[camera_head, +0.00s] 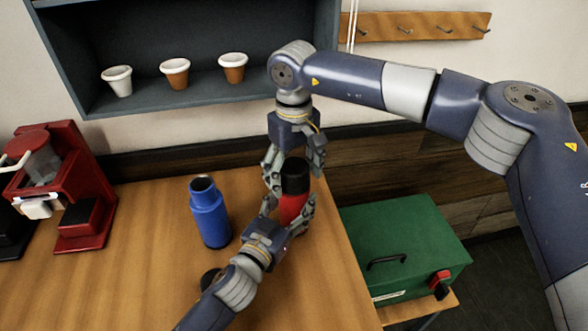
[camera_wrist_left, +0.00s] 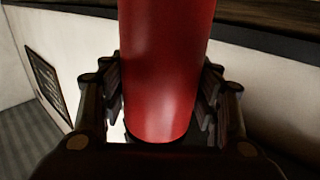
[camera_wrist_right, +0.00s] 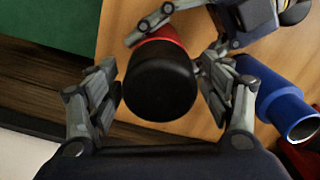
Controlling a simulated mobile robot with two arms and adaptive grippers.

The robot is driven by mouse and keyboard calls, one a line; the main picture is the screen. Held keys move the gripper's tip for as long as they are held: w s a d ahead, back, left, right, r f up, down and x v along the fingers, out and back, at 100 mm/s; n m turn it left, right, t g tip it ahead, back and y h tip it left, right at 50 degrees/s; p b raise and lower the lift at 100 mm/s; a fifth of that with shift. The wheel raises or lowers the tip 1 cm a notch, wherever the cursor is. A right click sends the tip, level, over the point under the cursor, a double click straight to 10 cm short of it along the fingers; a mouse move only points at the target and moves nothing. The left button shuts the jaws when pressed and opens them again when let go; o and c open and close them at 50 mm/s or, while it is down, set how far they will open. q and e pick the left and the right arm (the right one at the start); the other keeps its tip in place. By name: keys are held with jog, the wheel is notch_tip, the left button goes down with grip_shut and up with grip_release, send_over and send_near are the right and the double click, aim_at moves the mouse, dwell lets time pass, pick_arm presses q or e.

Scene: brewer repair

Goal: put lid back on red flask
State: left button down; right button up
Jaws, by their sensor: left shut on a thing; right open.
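The red flask (camera_head: 291,208) stands upright near the right edge of the wooden table. A black lid (camera_head: 295,175) sits on its top and appears level; it also shows from above in the right wrist view (camera_wrist_right: 160,82). My left gripper (camera_head: 288,205) is shut on the flask's red body, which fills the middle of the left wrist view (camera_wrist_left: 165,70). My right gripper (camera_head: 293,172) is open and points down, with its fingers on either side of the lid. In the right wrist view gaps show between fingers and lid. The seam under the lid is mostly hidden.
A blue flask (camera_head: 210,215) with an open top stands left of the red one. A dark round object (camera_head: 209,279) is partly hidden by my left arm. A red brewer (camera_head: 75,190) stands at the left. A green case (camera_head: 410,235) lies beyond the table's right edge.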

jog(key=c, duration=1.1)
jog(key=m, duration=3)
jog(key=shift+f, duration=0.1)
jog(key=m, duration=0.7)
jog(key=shift+w, duration=0.1)
jog(key=m, duration=0.6)
jog(key=shift+m, duration=0.4)
jog(key=m, duration=0.6)
jog(key=shift+d+m, duration=0.1)
jog(key=shift+m, duration=0.3)
jog(key=m, duration=0.7)
jog(key=shift+m, duration=0.4)
jog(key=o, duration=1.2)
jog(key=shift+c, duration=0.2)
